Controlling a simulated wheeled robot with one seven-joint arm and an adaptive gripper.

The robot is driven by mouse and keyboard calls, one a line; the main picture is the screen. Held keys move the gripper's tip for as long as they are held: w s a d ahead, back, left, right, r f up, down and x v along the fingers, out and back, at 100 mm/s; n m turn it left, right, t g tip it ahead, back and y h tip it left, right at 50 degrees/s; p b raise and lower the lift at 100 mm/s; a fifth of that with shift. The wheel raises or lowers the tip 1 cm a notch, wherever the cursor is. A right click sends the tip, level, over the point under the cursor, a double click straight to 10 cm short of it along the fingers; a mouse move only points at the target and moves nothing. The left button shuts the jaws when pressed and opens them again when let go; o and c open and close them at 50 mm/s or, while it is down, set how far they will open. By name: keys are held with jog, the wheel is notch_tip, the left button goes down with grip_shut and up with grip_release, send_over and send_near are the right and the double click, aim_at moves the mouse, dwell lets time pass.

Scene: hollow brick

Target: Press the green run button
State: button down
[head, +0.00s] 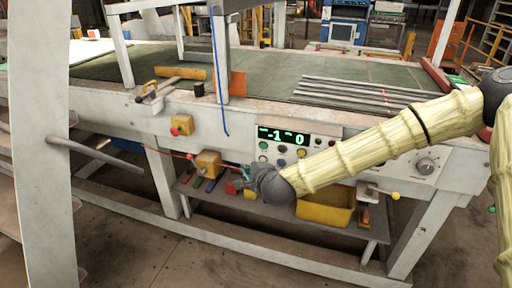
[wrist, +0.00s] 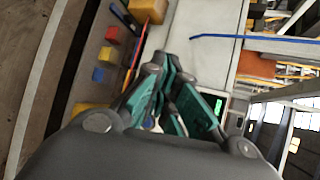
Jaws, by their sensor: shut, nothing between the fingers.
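The control panel (head: 287,140) is set in the front face of the white machine, with a green digital display (head: 282,134) and several small round buttons below and beside it. A small greenish button (head: 318,142) seems to sit right of the display, but the buttons are too small to tell for certain which is the run button. My gripper (head: 243,182) is shut and empty, below and left of the panel and apart from it in the picture. In the wrist view its teal fingers (wrist: 175,105) partly hide the panel, whose green display (wrist: 218,104) shows beside them.
A lower shelf (head: 225,203) holds coloured items and a yellow bin (head: 325,207). An orange box (head: 207,163) stands left of my gripper. A red button on a yellow box (head: 182,125) is on the machine front. A blue cable (head: 216,90) hangs above. A grey post stands at left.

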aim_at(263, 146)
jog(key=shift+w+a+r, duration=0.15)
jog(key=shift+w+r, duration=0.1)
jog(key=shift+r, duration=0.25)
jog(key=shift+w, duration=0.1)
jog(key=shift+w+d, duration=0.45)
jog(key=shift+w, duration=0.9)
jog(key=shift+w+d, duration=0.45)
jog(key=shift+w, duration=0.9)
jog(key=shift+w+d, duration=0.45)
jog(key=shift+w, duration=0.9)
jog(key=shift+w, duration=0.25)
jog(key=shift+w+d, duration=0.1)
jog(key=shift+w, duration=0.05)
jog(key=shift+w+d, duration=0.1)
jog(key=shift+w, duration=0.25)
jog(key=shift+s+a, duration=0.2)
jog(key=shift+s, duration=0.55)
jog(key=shift+s, duration=0.1)
